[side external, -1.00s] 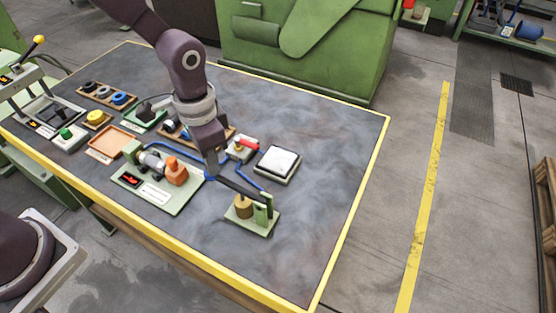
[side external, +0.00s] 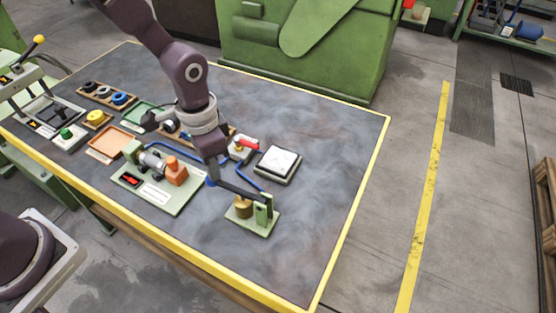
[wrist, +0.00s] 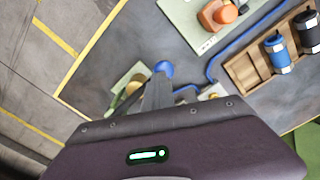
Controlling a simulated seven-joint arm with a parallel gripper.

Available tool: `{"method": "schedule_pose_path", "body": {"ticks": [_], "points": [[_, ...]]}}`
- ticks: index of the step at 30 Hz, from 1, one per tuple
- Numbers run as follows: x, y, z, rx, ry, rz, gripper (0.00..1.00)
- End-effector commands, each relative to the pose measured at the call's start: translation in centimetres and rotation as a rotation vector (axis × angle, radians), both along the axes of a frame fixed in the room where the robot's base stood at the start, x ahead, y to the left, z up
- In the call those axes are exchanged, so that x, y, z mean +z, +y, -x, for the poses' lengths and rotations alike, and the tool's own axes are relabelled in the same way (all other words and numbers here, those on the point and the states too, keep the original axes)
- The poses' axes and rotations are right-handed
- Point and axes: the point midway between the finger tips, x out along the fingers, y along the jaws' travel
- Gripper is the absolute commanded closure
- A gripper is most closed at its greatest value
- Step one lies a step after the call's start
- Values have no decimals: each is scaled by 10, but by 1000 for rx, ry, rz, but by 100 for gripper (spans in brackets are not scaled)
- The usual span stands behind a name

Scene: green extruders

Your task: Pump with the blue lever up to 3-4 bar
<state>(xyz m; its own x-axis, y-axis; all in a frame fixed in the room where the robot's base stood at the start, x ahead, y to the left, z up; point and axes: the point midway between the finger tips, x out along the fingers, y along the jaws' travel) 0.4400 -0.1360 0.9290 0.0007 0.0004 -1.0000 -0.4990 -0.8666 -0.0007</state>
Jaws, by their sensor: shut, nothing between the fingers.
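The hand pump (side external: 262,222) stands on a small green plate near the table's front right, with a brass cylinder (side external: 243,208). Its dark lever (side external: 242,191) reaches left from the green post. The lever's blue knob (wrist: 163,68) shows in the wrist view just beyond my fingers. My gripper (side external: 212,180) is shut and empty, pointing down at the knob end of the lever. It looks to be at or against the knob; contact is not clear. No pressure reading can be made out.
A blue hose (side external: 183,152) runs across the table. A green plate with an orange part (side external: 176,172) lies left of my gripper. A red-handled valve (side external: 241,149) and a white-topped block (side external: 278,163) stand behind the lever. The table's right side is clear.

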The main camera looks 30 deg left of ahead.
Motion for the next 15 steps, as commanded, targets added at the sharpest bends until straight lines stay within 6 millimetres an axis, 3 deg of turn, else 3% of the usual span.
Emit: {"method": "schedule_pose_path", "body": {"ticks": [3,8,15], "points": [[-10,-1,1,-2,0,1,100],[-7,-1,0,-2,0,1,100],[31,-1,0,-1,-3,2,100]]}}
